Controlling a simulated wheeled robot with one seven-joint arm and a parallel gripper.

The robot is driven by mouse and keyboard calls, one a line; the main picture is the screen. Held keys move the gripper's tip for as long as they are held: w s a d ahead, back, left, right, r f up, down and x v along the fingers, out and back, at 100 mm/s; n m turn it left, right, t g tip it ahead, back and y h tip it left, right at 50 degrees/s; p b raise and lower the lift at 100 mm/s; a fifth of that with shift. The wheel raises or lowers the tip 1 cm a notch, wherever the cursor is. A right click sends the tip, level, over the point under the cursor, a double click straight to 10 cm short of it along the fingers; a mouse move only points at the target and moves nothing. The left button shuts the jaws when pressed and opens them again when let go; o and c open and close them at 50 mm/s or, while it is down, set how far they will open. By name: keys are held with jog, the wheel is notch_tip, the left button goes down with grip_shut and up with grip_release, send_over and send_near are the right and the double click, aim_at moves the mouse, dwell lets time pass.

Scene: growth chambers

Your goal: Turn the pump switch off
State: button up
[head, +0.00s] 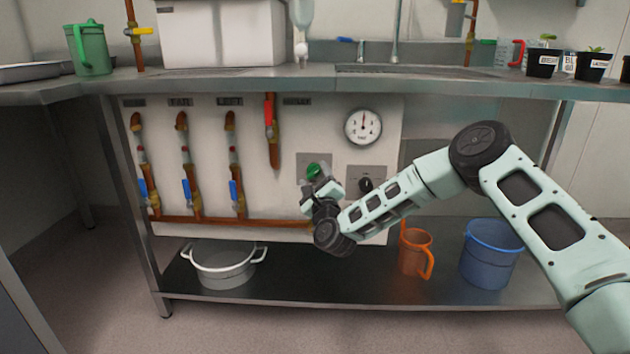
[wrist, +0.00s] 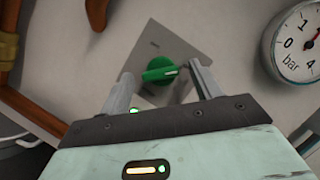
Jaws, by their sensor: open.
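The pump switch is a green rotary knob (wrist: 160,70) on a square grey plate (wrist: 150,45), with a white pointer mark toward the right in the wrist view. In the head view the green knob (head: 314,170) shows on the white panel under the counter, just above my gripper (head: 322,190). In the wrist view my gripper (wrist: 162,84) is open, with one finger on each side of the knob. I cannot tell whether the fingers touch it. A small green light shows beside the left finger. The plate's lettering is too blurred to read.
A pressure gauge (head: 363,127) is right of the switch, above a black knob (head: 365,185). A red-handled pipe (head: 271,130) and several blue-handled valves are to the left. The counter (head: 270,80) overhangs the panel. A white pot (head: 223,265), orange jug (head: 414,252) and blue bucket (head: 490,252) stand below.

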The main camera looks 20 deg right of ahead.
jog(key=c, duration=1)
jog(key=shift+r+n+p, duration=0.15)
jog(key=shift+n+p, duration=0.15)
jog(key=shift+p, duration=0.05)
jog(key=shift+r+n+g+y+p, duration=0.2)
jog(key=shift+n+g+y+p, duration=0.3)
jog(key=shift+n+p, duration=0.55)
jog(key=n+g+p, duration=0.1)
jog(key=n+p, duration=0.1)
jog(key=n, duration=0.1)
jog(key=n+g+y+p, duration=0.1)
jog(key=n+p, duration=0.2)
jog(key=shift+r+n+p, duration=0.2)
jog(key=shift+n+p, duration=0.15)
jog(key=n+g+p, duration=0.1)
jog(key=n+p, duration=0.2)
jog(key=n, duration=0.1)
jog(key=shift+r+g+p, duration=0.15)
jog(key=shift+g+p, duration=0.2)
jog(key=shift+g, duration=0.05)
jog(key=shift+n+g+h+p, duration=0.85)
jog(key=shift+n+p, duration=0.75)
jog(key=shift+n, duration=0.2)
jog(key=shift+f, duration=0.2)
